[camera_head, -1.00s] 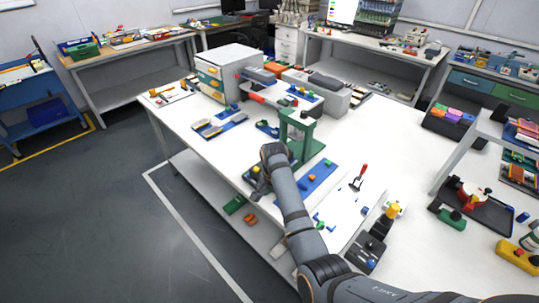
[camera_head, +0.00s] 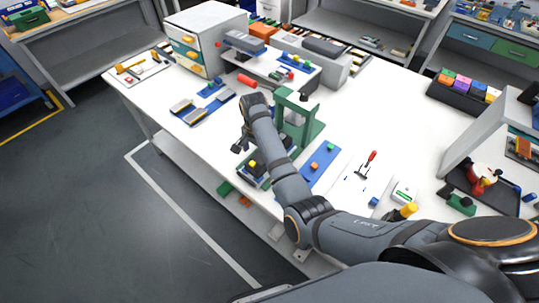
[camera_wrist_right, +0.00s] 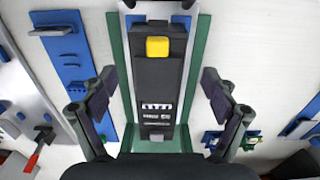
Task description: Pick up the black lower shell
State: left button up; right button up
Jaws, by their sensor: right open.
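In the right wrist view a long black housing with a yellow block (camera_wrist_right: 158,48) lies on a green base (camera_wrist_right: 115,60). Its lower end carries white printed marks. It looks like the black lower shell, though I cannot be sure. My right gripper (camera_wrist_right: 158,98) is open, with one finger on each side of the housing and gaps between. In the head view my right gripper (camera_head: 242,142) is small and dark above the near left part of the table. My left gripper is out of view.
A green stand (camera_head: 297,118) rises close to the right of my right arm. A blue plate (camera_head: 322,165) with small parts lies beside it, then a red-handled tool (camera_head: 370,160). A blue tray (camera_head: 195,108) lies to the left.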

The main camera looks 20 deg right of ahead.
aim_at(258, 160)
jog(key=shift+f, duration=0.4)
jog(key=shift+s+f+p, duration=0.2)
jog(key=shift+f+p, duration=0.4)
jog(key=shift+f, duration=0.15)
notch_tip(258, 160, down, 3)
jog(key=shift+r, duration=0.1)
jog(key=c, duration=0.5)
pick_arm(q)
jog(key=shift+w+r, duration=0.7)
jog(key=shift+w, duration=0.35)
pick_arm(e)
jog(key=c, duration=0.8)
jog(key=shift+o, duration=0.2)
